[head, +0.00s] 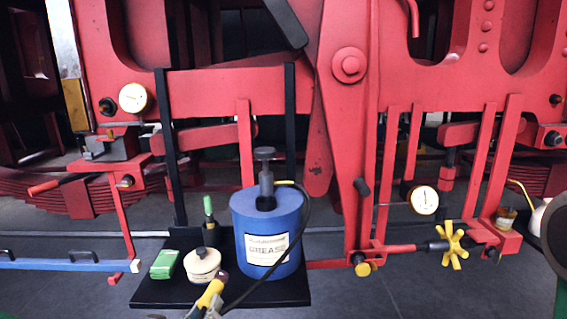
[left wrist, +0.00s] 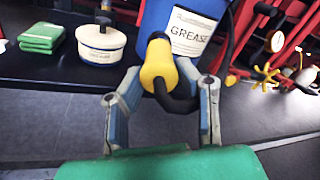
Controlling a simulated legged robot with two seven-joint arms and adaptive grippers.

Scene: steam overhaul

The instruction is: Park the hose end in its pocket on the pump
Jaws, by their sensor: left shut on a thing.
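The grease pump is a blue drum (head: 266,228) with a "GREASE" label and a dark pump head (head: 266,180) on top. It stands on a black tray (head: 150,292), and its lower part also shows in the left wrist view (left wrist: 208,50). A black hose (head: 290,248) curves from the pump top down to a yellow hose end (head: 211,292). My left gripper (head: 206,305) is shut on this hose end, in front of the drum and apart from it. In the left wrist view the hose end (left wrist: 158,62) sits between the fingers. I cannot make out the pocket.
Left of the drum on the tray are a cream tin (head: 202,265), a green cloth (head: 165,264) and a green-topped bottle (head: 209,220). Black uprights (head: 170,150) rise behind. Red machinery with gauges (head: 424,200) and a yellow handwheel (head: 447,245) stands right. Floor in front is clear.

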